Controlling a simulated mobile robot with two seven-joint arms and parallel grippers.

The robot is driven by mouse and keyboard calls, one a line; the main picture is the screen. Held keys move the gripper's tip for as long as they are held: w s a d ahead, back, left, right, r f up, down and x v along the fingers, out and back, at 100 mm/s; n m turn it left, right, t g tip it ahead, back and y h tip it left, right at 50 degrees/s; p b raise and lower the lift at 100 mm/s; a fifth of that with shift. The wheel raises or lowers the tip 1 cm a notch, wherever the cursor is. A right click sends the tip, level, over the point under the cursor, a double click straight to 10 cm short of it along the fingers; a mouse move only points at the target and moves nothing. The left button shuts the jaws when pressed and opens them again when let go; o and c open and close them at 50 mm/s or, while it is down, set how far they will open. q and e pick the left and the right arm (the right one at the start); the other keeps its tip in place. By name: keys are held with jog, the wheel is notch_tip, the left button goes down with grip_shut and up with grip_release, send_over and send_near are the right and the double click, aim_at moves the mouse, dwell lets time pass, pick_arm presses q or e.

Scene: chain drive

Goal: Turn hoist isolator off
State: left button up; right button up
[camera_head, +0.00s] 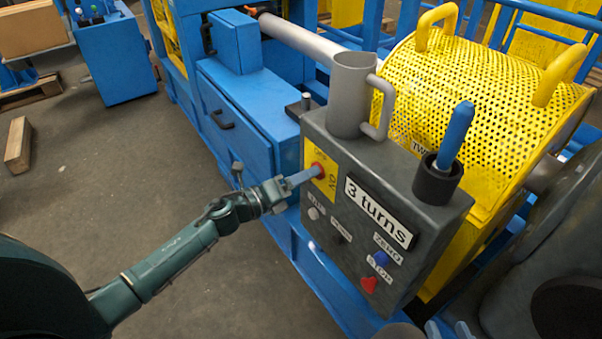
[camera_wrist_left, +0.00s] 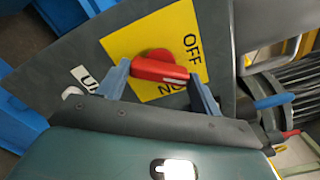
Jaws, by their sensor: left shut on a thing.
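The hoist isolator is a red handle (camera_head: 318,169) on a yellow plate (camera_head: 322,184) at the left of the grey control box's face. In the left wrist view the red handle (camera_wrist_left: 160,70) lies between the two blue-grey fingers of my left gripper (camera_wrist_left: 160,82), which is shut on it. The yellow plate (camera_wrist_left: 150,38) reads OFF on one side; the ON lettering is partly hidden by the handle and a finger. My left gripper (camera_head: 304,177) reaches the plate from the left.
The control box (camera_head: 355,215) carries a "3 turns" label (camera_head: 379,211), several small buttons, a grey mug (camera_head: 351,95) and a blue-handled lever in a dark cup (camera_head: 437,180). A yellow perforated guard (camera_head: 480,110) stands behind.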

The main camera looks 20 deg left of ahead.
pick_arm(q)
jog(key=shift+n+p, duration=1.6)
jog(key=shift+n, duration=2)
pick_arm(e)
jog(key=shift+w+a+f+g, duration=0.3)
jog(key=shift+a+g, duration=0.05)
jog(key=shift+a, duration=0.15)
jog(key=shift+w+a+f+g, duration=0.3)
jog(key=shift+a+g, duration=0.05)
jog(key=shift+a, duration=0.1)
pick_arm(q)
jog(key=o, duration=1)
jog(key=shift+s, duration=0.1)
jog(key=v, duration=1.3)
